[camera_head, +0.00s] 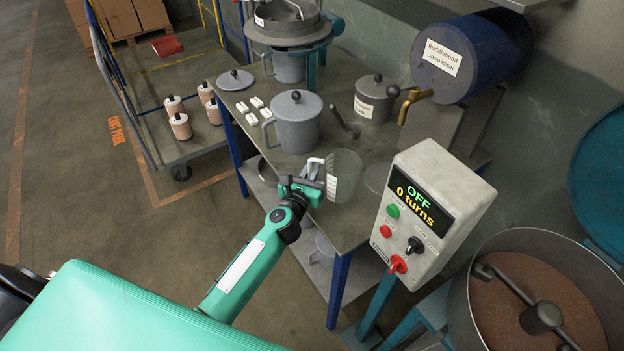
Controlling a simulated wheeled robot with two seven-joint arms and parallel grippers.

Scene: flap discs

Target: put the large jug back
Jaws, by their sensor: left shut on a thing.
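A clear jug (345,178) with white measuring marks is at the front edge of the grey workbench (352,228). My left gripper (312,183) is shut on its handle, on the jug's left side. The jug looks upright and empty; I cannot tell whether its base touches the bench. A grey lidded jug (295,128) with a handle on its left stands just behind it on the bench. Another grey jug (289,68) stands under the round sieve unit at the back, and part of a grey vessel (322,250) shows on the lower shelf. My right gripper is not in view.
The control box (428,215), reading OFF and 0 turns, stands close right of the clear jug. Behind are a lidded grey pot (373,101), a scoop (345,124), white blocks (250,111), a loose lid (235,79) and the blue resin drum (465,62). A mixing pan (530,290) is at right.

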